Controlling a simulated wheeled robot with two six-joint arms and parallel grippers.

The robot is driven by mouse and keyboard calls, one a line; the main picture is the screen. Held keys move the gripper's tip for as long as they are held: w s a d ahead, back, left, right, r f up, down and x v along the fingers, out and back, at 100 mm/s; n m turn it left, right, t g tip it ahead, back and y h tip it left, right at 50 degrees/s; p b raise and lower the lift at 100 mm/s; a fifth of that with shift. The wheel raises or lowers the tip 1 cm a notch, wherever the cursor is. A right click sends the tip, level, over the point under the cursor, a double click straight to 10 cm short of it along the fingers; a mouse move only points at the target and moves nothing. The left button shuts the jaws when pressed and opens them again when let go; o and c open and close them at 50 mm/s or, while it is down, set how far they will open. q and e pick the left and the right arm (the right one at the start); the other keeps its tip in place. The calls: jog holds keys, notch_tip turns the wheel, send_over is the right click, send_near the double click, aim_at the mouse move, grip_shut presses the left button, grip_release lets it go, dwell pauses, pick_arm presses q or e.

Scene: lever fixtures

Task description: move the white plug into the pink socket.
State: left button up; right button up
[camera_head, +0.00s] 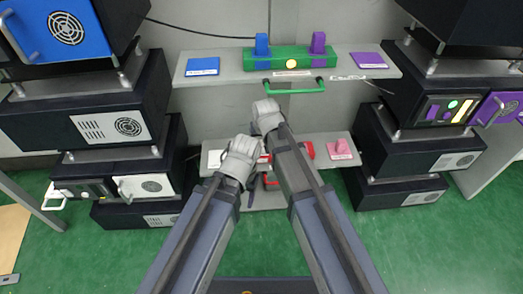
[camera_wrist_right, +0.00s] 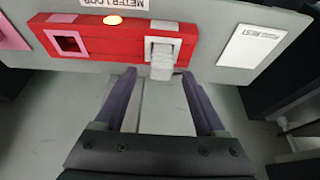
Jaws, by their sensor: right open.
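In the right wrist view the white plug (camera_wrist_right: 162,67) sits in a white-rimmed socket of the red fixture (camera_wrist_right: 120,47). The pink socket (camera_wrist_right: 67,43) is a dark square opening with a pink rim in the same fixture, to the left, and looks empty. My right gripper (camera_wrist_right: 158,75) is open, with one finger on each side of the plug's lower end; contact is not clear.
The lower shelf also bears a pink plate (camera_head: 341,155) on the right and a white plate (camera_wrist_right: 251,45) on the other side. Above it, an upper shelf holds a green fixture (camera_head: 300,61) with a green handle (camera_head: 295,90). Dark equipment boxes stand on both sides.

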aim_at(262, 143)
jog(key=b+x, duration=0.4)
jog(key=shift+a+f, duration=0.1)
jog(key=shift+f, duration=0.3)
jog(key=shift+r, duration=0.1)
jog(key=shift+c, duration=0.3)
grip_shut()
